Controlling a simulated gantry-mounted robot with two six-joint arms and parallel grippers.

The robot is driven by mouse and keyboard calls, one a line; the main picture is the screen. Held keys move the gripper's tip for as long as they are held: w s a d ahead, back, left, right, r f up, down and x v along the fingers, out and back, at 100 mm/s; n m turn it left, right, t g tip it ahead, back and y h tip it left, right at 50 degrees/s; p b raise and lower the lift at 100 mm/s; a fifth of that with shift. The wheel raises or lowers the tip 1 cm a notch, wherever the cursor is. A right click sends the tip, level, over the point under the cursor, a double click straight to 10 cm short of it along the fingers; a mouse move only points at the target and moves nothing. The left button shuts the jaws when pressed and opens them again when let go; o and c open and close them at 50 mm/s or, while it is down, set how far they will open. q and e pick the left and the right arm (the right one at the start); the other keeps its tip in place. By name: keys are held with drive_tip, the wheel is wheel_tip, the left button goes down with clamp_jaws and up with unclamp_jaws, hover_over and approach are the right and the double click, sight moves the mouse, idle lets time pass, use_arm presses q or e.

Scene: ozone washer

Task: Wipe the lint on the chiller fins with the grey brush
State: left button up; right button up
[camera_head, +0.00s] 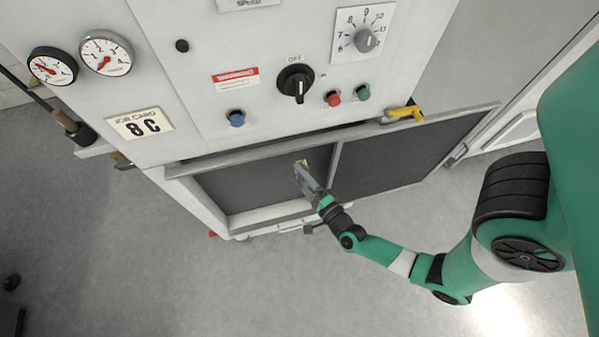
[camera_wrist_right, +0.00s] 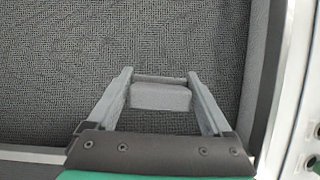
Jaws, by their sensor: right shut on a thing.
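The chiller fins show as a dark, finely textured panel (camera_head: 265,185) set in a grey frame low on the machine. In the right wrist view the fins (camera_wrist_right: 190,35) fill the background; I cannot make out any lint. My right gripper (camera_head: 302,168) is in front of the fins' left section. It is shut on a small grey block, which looks like the grey brush (camera_wrist_right: 160,97), held between the two fingers. The brush faces the fins; whether it touches them cannot be told. In the head view the brush is mostly hidden by the gripper. My left gripper is not in view.
A frame divider (camera_head: 334,165) stands just right of the gripper. A hinged panel (camera_head: 410,155) with a yellow handle (camera_head: 404,113) is further right. Knobs and buttons sit above. A dark rod-like tool (camera_head: 72,127) is at the left side. The floor in front is clear.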

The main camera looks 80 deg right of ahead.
sight(303, 186)
drive_tip(key=shift+s+a+r+p, duration=0.1)
drive_tip(key=shift+a+p, duration=0.2)
drive_tip(key=shift+s+a+p, duration=0.45)
drive_tip(key=shift+a+p, duration=0.15)
drive_tip(key=shift+a, duration=0.2)
drive_tip(key=shift+s+a, duration=0.15)
drive_tip(key=shift+a, duration=0.05)
